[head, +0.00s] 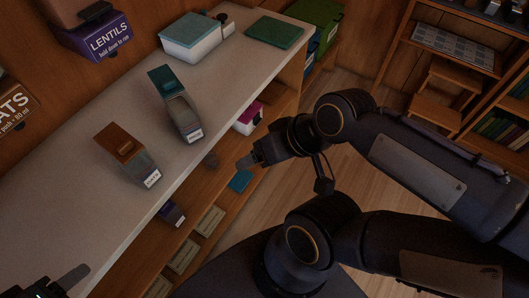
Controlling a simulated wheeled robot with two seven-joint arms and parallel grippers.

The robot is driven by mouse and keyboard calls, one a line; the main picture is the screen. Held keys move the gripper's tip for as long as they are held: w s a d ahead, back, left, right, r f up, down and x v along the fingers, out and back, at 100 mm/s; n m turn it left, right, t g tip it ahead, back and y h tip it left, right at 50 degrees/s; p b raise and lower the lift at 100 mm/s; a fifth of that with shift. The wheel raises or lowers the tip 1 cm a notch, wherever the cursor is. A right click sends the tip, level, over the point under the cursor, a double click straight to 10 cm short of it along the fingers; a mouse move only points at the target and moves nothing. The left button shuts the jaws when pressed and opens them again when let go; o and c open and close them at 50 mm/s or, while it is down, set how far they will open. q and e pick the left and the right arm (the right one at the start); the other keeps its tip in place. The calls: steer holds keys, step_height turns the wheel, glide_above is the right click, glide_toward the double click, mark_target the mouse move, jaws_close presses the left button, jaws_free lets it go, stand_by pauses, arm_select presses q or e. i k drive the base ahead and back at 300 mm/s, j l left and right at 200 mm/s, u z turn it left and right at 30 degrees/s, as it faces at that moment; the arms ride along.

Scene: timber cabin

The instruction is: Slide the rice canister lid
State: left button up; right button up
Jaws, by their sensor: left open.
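Two narrow canisters stand on the pale counter (75,185). One has a brown lid (117,140) over its far part and a greyish body (146,171) with a small white label in front. The other has a teal lid (160,79) at its far end and a grey body (182,117) showing in front. Both labels are too small to read, so I cannot tell which is rice. My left gripper (60,284) is open at the bottom left corner, partly cut off, apart from both canisters. My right gripper (252,161) is beyond the counter's front edge, touching neither canister; its jaw gap is unclear.
A white box with a teal top (190,34) and a flat green piece (274,32) are at the counter's far end. A purple lentils box (97,36) stands at the back. Shelves under the counter hold small boxes (209,222). Bare counter lies at the near left.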

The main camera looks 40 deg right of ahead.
mark_target(166, 82)
steer(key=l+u, duration=0.35)
steer(key=i+l+u, duration=0.1)
steer(key=l+u, duration=0.15)
steer(key=u, duration=0.15)
steer(key=l+u, duration=0.35)
steer(key=k+j, duration=0.05)
